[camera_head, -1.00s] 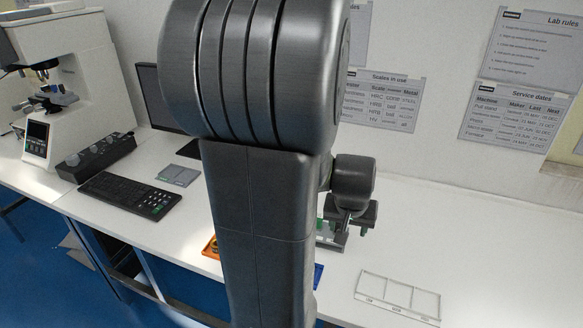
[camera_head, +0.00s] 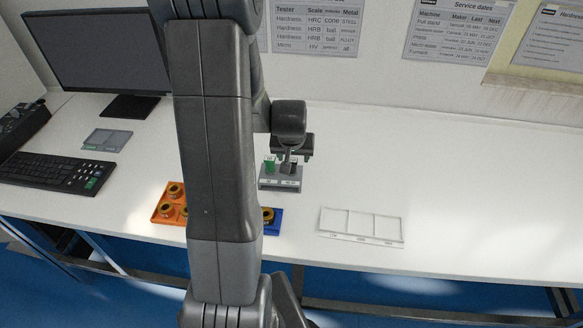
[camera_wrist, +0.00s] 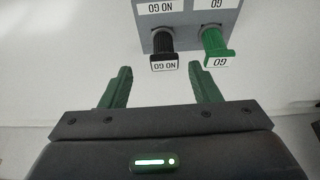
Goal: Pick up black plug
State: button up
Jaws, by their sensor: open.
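The black plug (camera_wrist: 163,43) stands in a grey holder (camera_wrist: 190,20) and has a "NO GO" label on its end. A green plug (camera_wrist: 214,42) with a "GO" label stands beside it in the same holder. My gripper (camera_wrist: 161,70) is open and empty. Its two green fingers are spread to either side of the black plug's line, with the plug a little beyond the fingertips. In the head view the holder (camera_head: 280,183) is on the bench under my gripper, and the green plug (camera_head: 269,164) shows at its left. The black plug is partly hidden there by the gripper.
A blue tray (camera_head: 271,228) and an orange tray (camera_head: 160,217) with ring parts lie near the bench's front edge. A white three-part tray (camera_head: 361,238) lies to the right. A keyboard (camera_head: 45,173) and monitor (camera_head: 95,55) are at left. The bench's right side is clear.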

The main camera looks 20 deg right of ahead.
aim_at(292, 160)
jog(key=shift+a+p+x, duration=0.15)
jog(key=shift+p+x, duration=0.05)
jog(key=shift+x, duration=1.4)
jog(key=shift+a+p+x, duration=0.15)
jog(key=shift+p+x, duration=0.05)
jog(key=shift+x, duration=1.35)
jog(key=shift+w, duration=0.15)
jog(key=shift+c, duration=0.5)
jog(key=c, duration=1.1)
